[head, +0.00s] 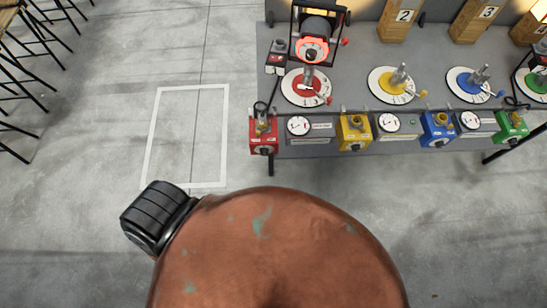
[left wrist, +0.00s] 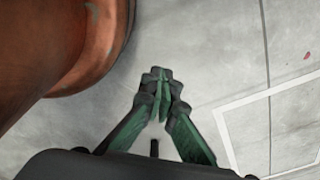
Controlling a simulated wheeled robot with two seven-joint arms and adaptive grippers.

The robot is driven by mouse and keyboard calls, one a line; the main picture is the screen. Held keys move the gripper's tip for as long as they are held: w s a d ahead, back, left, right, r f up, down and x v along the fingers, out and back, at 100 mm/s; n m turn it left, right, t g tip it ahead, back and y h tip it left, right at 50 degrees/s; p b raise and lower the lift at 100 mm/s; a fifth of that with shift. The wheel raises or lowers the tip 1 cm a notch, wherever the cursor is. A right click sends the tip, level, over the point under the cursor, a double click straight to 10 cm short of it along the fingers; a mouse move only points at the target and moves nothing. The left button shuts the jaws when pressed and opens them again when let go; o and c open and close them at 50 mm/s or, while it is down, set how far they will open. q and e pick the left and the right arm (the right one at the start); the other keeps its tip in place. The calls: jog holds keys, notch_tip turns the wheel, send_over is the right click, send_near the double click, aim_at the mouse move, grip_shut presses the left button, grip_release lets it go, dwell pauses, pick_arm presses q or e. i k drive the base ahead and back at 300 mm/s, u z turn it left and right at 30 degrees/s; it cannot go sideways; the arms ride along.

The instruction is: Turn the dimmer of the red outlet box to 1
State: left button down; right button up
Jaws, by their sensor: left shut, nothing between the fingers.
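The red outlet box (head: 263,136) hangs at the left end of the table's front edge in the head view. A dark dimmer knob (head: 264,151) shows on its front face; its setting is too small to read. A plug or socket part with a cable sits on top of the box. My left gripper (left wrist: 160,78) shows in the left wrist view with its green fingers closed together and nothing between them. It is over the bare floor, away from the box. Neither gripper shows in the head view.
A grey table (head: 350,60) carries red, yellow, blue and green dial discs and a lamp (head: 313,48). Yellow (head: 355,132), blue (head: 437,130) and green (head: 511,127) boxes line its front edge beside round gauges. Stools (head: 30,50) stand far left. Floor (head: 100,120) left of the table is clear.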

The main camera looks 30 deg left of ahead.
aim_at(264, 152)
jog(key=z, duration=0.25)
jog(key=k, duration=0.35)
jog(key=u, duration=0.85)
jog(key=i, duration=0.65)
jog(key=u, duration=0.55)
jog(key=k, duration=0.3)
jog(key=z, duration=0.05)
